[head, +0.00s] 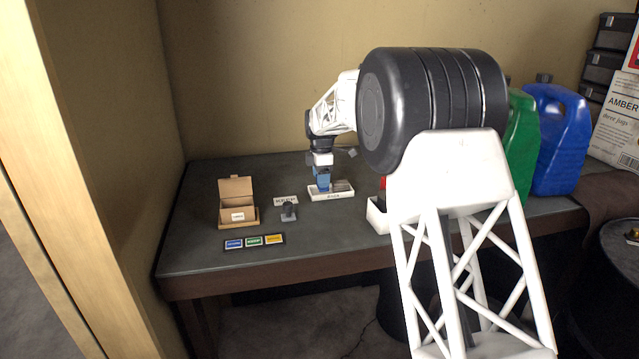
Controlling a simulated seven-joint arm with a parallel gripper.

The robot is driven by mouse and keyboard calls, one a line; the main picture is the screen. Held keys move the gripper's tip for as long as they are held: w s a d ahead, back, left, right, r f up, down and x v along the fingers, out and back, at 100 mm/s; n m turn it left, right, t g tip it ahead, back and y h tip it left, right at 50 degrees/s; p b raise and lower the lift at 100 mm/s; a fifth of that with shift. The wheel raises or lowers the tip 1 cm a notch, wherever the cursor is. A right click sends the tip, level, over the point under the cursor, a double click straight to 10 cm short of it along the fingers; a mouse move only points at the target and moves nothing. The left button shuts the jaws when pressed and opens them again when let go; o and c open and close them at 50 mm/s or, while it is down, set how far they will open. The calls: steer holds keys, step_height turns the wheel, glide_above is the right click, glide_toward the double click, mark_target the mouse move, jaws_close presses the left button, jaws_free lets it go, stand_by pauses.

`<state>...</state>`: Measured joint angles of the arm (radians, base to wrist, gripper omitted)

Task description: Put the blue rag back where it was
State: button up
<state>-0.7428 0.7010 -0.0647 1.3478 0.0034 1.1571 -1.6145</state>
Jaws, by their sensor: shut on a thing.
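The blue rag (323,183) hangs below my gripper (321,170), which points down and is shut on it. The rag is at the left part of a low white tray (333,196) with a small label on its front. I cannot tell whether the rag touches the tray floor. The fingertips are small and partly hidden by the rag.
A white container (377,216) is partly behind my arm. Green (522,145) and blue jugs (562,140) stand right.

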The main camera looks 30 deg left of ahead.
steer(key=shift+w+a+f, duration=0.2)
steer(key=shift+w+a, duration=0.9)
steer(key=shift+w, duration=0.1)
steer(key=shift+f, duration=1.75)
steer(key=shift+f, duration=0.1)
steer(key=o, duration=0.9)
step_height(320, 180, up, 12)
